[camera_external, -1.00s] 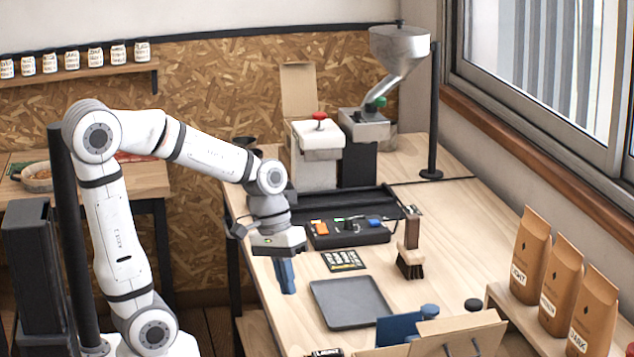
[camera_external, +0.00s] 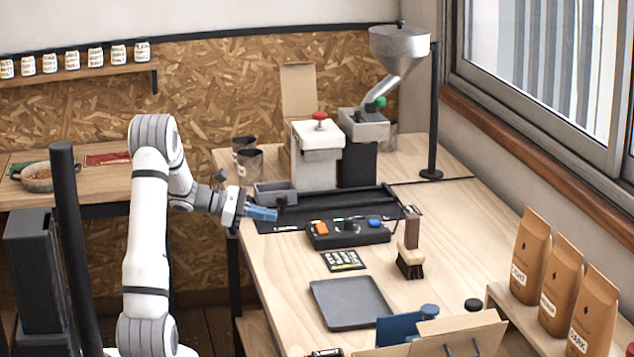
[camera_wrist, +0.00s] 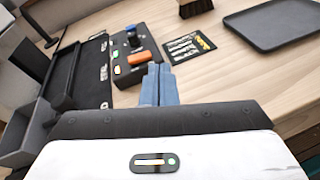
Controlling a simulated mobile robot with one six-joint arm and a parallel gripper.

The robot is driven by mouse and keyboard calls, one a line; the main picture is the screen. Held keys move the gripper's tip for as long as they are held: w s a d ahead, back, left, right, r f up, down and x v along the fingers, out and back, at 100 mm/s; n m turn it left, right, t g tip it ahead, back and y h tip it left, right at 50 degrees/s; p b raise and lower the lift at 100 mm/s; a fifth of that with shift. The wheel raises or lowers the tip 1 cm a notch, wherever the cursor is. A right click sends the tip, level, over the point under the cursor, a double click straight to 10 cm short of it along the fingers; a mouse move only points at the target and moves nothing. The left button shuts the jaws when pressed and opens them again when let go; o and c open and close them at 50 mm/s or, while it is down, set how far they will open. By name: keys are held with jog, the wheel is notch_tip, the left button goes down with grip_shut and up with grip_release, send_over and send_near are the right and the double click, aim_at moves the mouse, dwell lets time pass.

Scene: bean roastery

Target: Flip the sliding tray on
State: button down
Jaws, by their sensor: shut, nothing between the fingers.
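The sliding tray appears to be the grey open box (camera_external: 275,193) at the left end of a long black track (camera_external: 345,200); a grey box also shows at the left of the wrist view (camera_wrist: 22,140). A black control box (camera_external: 347,233) with an orange switch (camera_external: 321,228), a small green light and a blue switch (camera_external: 375,223) sits in front of the track. The wrist view also shows the orange switch (camera_wrist: 139,58). My gripper (camera_external: 274,214) is shut and empty, its blue fingers pointing right, just left of the control box and apparently apart from it.
Two metal cups (camera_external: 249,165) and a white machine with a red knob (camera_external: 317,145) stand behind the track. The table's right middle is clear.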

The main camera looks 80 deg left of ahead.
jog(key=s+a+f+n+t+y, duration=0.2)
jog(key=s+a+n+y, duration=0.4)
jog(key=s+a, duration=0.5)
jog(key=shift+a+f+t+b, duration=0.25)
jog(key=shift+a+t+b, duration=0.15)
jog(key=shift+a, duration=0.55)
jog(key=shift+w, duration=0.15)
jog(key=w, duration=0.4)
jog(key=w+a, duration=0.1)
jog(key=w, duration=0.4)
jog(key=w+a+p, duration=0.1)
jog(key=w, duration=0.3)
jog(key=shift+w+f, duration=0.3)
jog(key=shift+w, duration=0.05)
jog(key=w+b, duration=0.2)
jog(key=w, duration=2.3)
jog(key=shift+w+b, duration=0.35)
jog(key=shift+b, duration=0.05)
jog(key=shift+w, duration=0.3)
jog(key=shift+r, duration=0.15)
jog(key=shift+w+r, duration=0.1)
